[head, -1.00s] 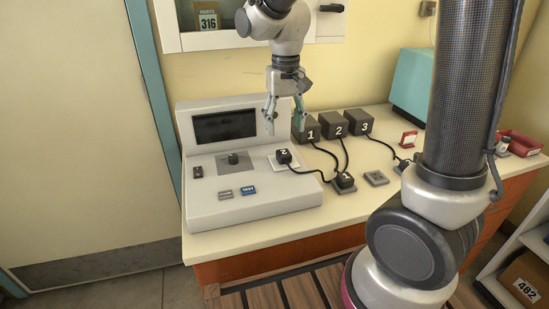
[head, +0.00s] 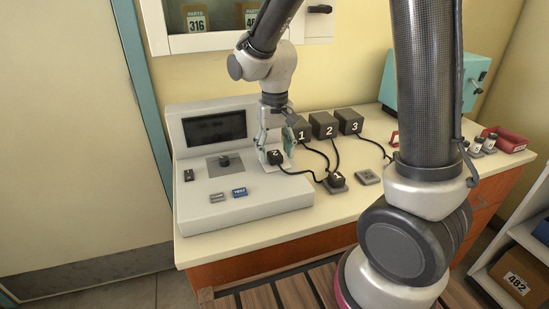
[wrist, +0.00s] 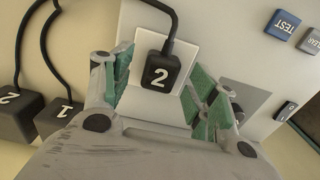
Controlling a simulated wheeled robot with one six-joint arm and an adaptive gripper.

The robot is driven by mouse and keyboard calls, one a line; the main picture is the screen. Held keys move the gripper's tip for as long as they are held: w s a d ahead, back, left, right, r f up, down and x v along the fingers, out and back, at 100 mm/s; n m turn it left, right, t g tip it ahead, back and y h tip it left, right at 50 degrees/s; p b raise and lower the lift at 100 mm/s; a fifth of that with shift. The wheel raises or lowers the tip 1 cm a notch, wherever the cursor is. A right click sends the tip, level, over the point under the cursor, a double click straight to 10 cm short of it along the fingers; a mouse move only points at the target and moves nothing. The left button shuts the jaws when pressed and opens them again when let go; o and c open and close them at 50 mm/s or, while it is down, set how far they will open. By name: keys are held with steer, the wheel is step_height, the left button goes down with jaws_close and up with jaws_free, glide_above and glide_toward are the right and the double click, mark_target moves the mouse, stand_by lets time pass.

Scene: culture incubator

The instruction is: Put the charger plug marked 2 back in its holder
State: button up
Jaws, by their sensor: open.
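The black charger plug marked 2 (head: 275,157) sits on a white square pad (wrist: 133,37) on the grey test machine (head: 240,205). Its cable runs off to the right in the head view. My gripper (head: 276,150) is over the plug, pointing down. In the wrist view the plug (wrist: 160,72) lies between the green-padded fingers, which stand apart with gaps on both sides. An empty grey holder (head: 368,177) lies on the table, and the plug marked 1 (head: 337,179) sits in a holder to its left.
Charger boxes marked 1 (head: 301,130), 2 (head: 323,126) and 3 (head: 350,122) stand at the back. Cables cross the table in front of them. The machine has a knob (head: 224,160) and a blue TEST button (head: 239,192). A red tray (head: 508,140) is at the right.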

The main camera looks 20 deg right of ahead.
mark_target(275, 153)
steer(key=shift+f, duration=0.5)
stand_by(0.7)
jaws_close()
steer(key=shift+r, duration=3)
steer(key=shift+f, duration=0.1)
